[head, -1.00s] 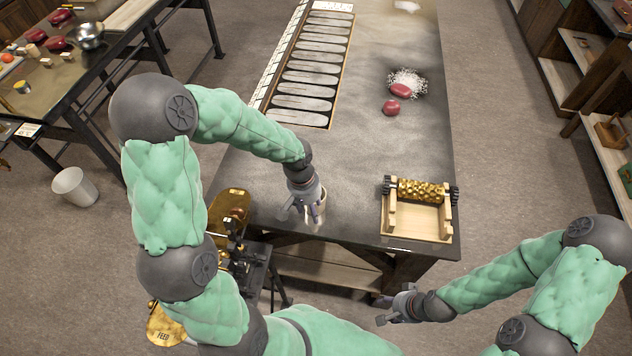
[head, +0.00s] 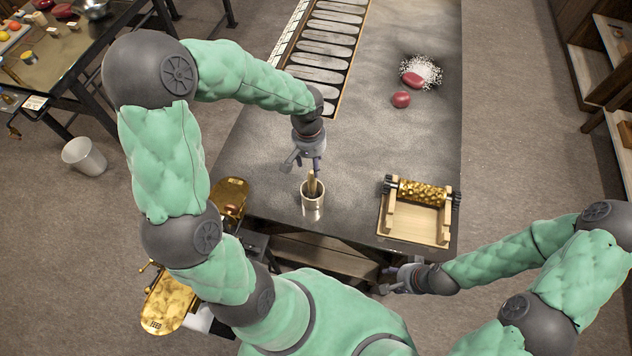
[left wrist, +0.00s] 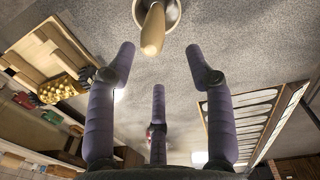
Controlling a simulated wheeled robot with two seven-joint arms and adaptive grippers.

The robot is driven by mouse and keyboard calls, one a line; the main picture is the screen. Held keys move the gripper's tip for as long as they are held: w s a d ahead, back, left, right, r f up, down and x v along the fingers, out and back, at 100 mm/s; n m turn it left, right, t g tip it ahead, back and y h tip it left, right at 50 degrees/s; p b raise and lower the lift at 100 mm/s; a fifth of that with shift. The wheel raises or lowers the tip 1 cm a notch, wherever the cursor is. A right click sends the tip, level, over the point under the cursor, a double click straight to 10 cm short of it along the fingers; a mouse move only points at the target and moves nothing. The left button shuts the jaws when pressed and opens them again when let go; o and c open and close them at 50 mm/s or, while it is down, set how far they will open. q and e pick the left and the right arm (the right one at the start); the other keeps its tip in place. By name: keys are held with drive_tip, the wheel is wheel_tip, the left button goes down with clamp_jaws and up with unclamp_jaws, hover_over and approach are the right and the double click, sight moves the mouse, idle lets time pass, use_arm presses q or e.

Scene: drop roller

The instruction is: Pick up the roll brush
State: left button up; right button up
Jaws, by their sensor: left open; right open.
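The roll brush (head: 312,184) stands in a metal cup (head: 313,206) near the front edge of the grey worktable, with its wooden handle upward. In the left wrist view the handle (left wrist: 153,30) rises out of the cup (left wrist: 172,12) at the top. My left gripper (head: 304,165) is just behind the cup, open and empty. In the left wrist view its fingers (left wrist: 158,70) are spread, and the handle is beyond the two upper fingertips, not between them. The brush's lower end is hidden in the cup. My right gripper (head: 392,280) is open and empty, off the table's front edge.
A wooden frame with a gold roller (head: 422,192) sits right of the cup. A long slotted tray (head: 325,55) lies at the back left. Red lumps (head: 401,99) and white powder (head: 428,70) lie at the back right. The middle of the table is clear.

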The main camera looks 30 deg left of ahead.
sight(312, 182)
use_arm(q)
drive_tip(key=f, duration=0.3)
drive_tip(key=shift+s+d+f, duration=0.1)
drive_tip(key=shift+s+f, duration=0.1)
drive_tip(key=shift+s, duration=0.2)
drive_tip(key=shift+w+f, duration=0.15)
drive_tip(key=shift+f, duration=0.3)
drive_tip(key=f, duration=0.4)
drive_tip(key=shift+s+d+f, duration=0.1)
drive_tip(key=shift+s+d, duration=0.2)
drive_tip(key=shift+s, duration=0.1)
drive_tip(key=shift+w+f, duration=0.15)
drive_tip(key=shift+f, duration=0.2)
clamp_jaws()
